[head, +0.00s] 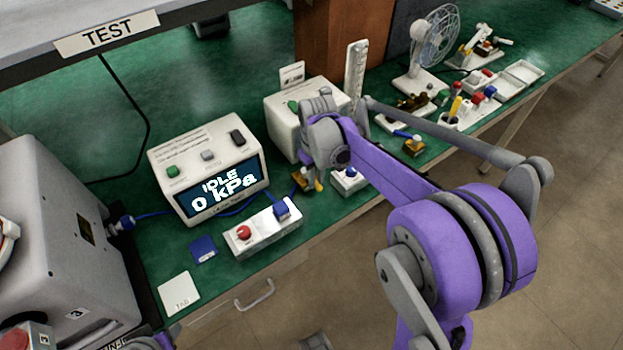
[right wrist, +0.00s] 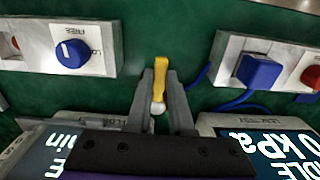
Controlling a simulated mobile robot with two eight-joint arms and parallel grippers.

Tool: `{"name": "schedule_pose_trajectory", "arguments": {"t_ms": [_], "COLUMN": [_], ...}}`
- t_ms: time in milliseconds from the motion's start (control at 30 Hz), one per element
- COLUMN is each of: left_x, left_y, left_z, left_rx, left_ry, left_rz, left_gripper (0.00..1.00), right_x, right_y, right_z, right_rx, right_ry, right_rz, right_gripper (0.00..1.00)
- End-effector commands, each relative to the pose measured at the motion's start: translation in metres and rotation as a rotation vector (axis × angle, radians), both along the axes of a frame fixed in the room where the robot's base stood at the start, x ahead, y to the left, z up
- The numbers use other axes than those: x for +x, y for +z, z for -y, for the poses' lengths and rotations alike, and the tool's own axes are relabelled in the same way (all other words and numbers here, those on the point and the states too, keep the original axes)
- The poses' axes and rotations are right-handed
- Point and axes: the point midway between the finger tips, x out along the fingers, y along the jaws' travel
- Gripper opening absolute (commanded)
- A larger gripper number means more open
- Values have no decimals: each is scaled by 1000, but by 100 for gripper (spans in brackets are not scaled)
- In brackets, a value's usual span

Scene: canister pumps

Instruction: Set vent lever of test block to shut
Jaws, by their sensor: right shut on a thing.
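A yellow lever (right wrist: 161,69) with a pale rounded end stands between the two fingers of my right gripper (right wrist: 161,98) in the right wrist view. The fingers are shut on it. In the head view my right gripper (head: 314,178) reaches down between the console and a white box, and the yellow lever (head: 319,186) shows just below it. The lever's base is mostly hidden by the gripper, and I cannot read its position marks. My left gripper is not in view.
A grey-white console (head: 206,150) reads IDLE, 0 kPa. In front sits a block (head: 262,232) with a red button and blue cube. A blue-knob block (right wrist: 62,48) lies on the lever's other side. A white box (head: 285,128) stands behind; blue tubing runs near the console.

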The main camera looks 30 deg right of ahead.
Motion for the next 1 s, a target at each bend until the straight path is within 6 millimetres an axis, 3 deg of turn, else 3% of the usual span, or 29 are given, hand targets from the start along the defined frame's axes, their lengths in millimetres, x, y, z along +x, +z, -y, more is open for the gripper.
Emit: {"name": "schedule_pose_trajectory", "arguments": {"t_ms": [500,1000], "left_x": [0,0], "left_y": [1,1], "left_z": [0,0], "left_rx": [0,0], "left_ry": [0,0], "left_rz": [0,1], "left_gripper": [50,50], "right_x": [7,10], "right_y": [0,0], "right_z": [21,26], "right_rx": [-1,-1], "right_ry": [409,541], "right_rz": [1,1], "right_gripper": [0,0]}}
